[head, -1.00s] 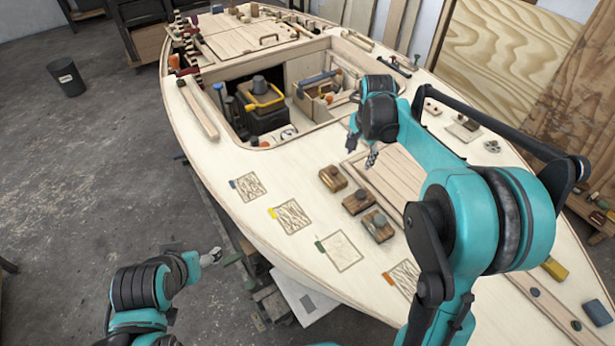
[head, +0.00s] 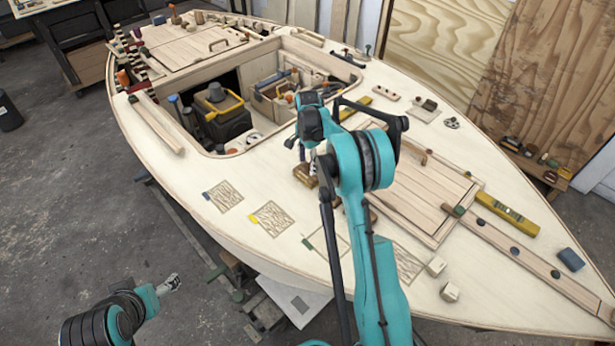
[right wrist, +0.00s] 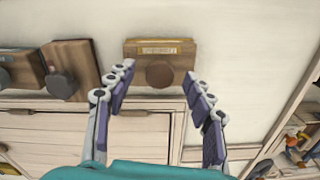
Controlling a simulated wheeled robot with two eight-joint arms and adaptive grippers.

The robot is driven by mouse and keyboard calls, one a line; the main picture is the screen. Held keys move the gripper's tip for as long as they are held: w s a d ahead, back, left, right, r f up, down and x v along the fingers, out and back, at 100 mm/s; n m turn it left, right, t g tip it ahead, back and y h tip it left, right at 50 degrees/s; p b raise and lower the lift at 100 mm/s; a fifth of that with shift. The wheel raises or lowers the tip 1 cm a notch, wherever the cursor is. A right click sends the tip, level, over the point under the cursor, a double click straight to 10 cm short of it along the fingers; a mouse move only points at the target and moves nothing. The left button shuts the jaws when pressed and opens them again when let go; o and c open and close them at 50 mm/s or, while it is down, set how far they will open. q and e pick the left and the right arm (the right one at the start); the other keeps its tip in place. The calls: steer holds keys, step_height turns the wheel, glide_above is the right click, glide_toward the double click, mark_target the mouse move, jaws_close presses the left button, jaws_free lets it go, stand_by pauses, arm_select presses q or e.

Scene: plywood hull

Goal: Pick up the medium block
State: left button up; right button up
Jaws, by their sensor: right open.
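A wooden block (head: 305,175) with a dark round knob lies on the pale deck, partly covered by my right arm in the head view. In the right wrist view a block (right wrist: 134,50) with a brown knob and a yellowish label lies between and just beyond the fingertips. Two more knobbed blocks (right wrist: 68,55) (right wrist: 20,72) stand to its left; I cannot tell which is the medium one. My right gripper (right wrist: 160,76) is open and empty, with a finger on each side of the knob. It also shows in the head view (head: 308,158). My left gripper (head: 170,285) hangs beside the hull; its jaws are unclear.
A panelled hatch (head: 420,195) with a handle lies right of my right arm. A yellow level (head: 507,213) and a blue block (head: 571,259) lie farther right. An open cockpit holds a black and yellow toolbox (head: 222,115). Patterned squares (head: 272,218) mark the front deck.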

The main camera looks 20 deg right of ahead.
step_height(320, 180, down, 2)
steer(key=shift+f, duration=0.15)
jaws_close()
steer(key=shift+r, duration=0.2)
step_height(320, 180, up, 5)
steer(key=shift+d+f+p, duration=0.1)
steer(key=shift+f+p, duration=0.1)
steer(key=shift+p, duration=0.65)
steer(key=s+d+r+p, duration=0.2)
steer(key=s+d+r, duration=0.4)
steer(key=s+d, duration=0.1)
steer(key=shift+s+d+r, duration=0.15)
steer(key=shift+s+d, duration=0.15)
steer(key=shift+d, duration=0.55)
